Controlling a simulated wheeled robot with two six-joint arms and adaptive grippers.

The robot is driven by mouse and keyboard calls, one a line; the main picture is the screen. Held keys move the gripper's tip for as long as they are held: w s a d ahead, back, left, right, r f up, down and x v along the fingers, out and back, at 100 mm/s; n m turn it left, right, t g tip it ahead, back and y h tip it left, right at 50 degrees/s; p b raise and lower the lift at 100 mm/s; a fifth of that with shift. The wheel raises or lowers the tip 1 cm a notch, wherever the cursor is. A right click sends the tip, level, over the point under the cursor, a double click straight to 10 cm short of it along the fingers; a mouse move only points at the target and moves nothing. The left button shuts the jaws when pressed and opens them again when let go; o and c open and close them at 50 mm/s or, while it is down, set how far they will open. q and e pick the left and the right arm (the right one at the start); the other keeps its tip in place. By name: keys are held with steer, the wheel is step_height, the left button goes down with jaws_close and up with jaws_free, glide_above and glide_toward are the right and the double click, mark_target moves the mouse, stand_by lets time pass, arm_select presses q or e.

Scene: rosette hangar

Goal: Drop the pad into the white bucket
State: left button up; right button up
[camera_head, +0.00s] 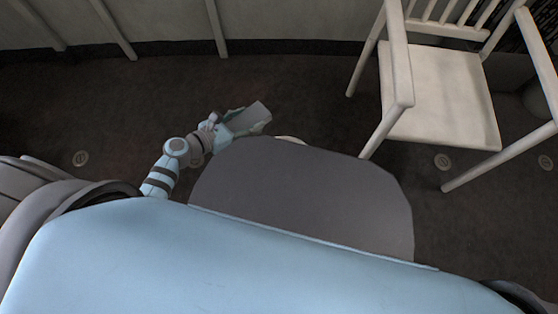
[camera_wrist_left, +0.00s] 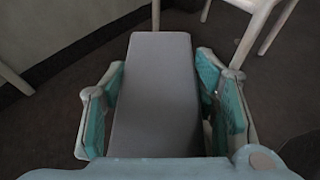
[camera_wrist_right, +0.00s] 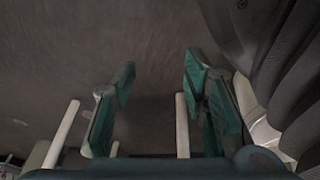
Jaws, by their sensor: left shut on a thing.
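The grey pad (camera_head: 250,113) is a flat, oblong block held by my left gripper (camera_head: 247,120), out over the dark floor. In the left wrist view the pad (camera_wrist_left: 155,85) lies lengthwise between the two teal-lined fingers, its far end reaching past them. My right gripper (camera_wrist_right: 158,80) shows only in its own wrist view, with its fingers apart and nothing between them. A small piece of a whitish curved edge (camera_head: 291,139) shows just right of the left gripper in the head view. The rest of it is hidden, and I cannot tell whether it is the white bucket.
A white wooden armchair (camera_head: 440,95) stands at the right, its legs spread on the floor. The wall (camera_head: 160,22) with pale upright ribs runs along the back. Dark floor (camera_head: 310,90) is clear between the left gripper and the chair.

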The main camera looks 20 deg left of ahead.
step_height(320, 180, down, 4)
steer(key=w+b, duration=0.3)
steer(key=b, duration=0.1)
arm_select(q)
steer(key=s+d+f+b, duration=0.1)
steer(key=d+f+b, duration=0.2)
steer(key=f, duration=0.6)
steer(key=s+d+f+b, duration=0.1)
steer(key=d+f+b, duration=0.2)
steer(key=d+f, duration=0.4)
step_height(320, 180, down, 2)
steer(key=shift+f+m+h, duration=0.2)
steer(key=shift+m+h, duration=0.1)
arm_select(e)
step_height(320, 180, up, 12)
steer(key=w+a+n, duration=0.1)
steer(key=w+a, duration=0.1)
steer(key=shift+f, duration=0.25)
arm_select(q)
steer(key=o, duration=1.2)
steer(key=v, duration=1.2)
steer(key=shift+r, duration=0.15)
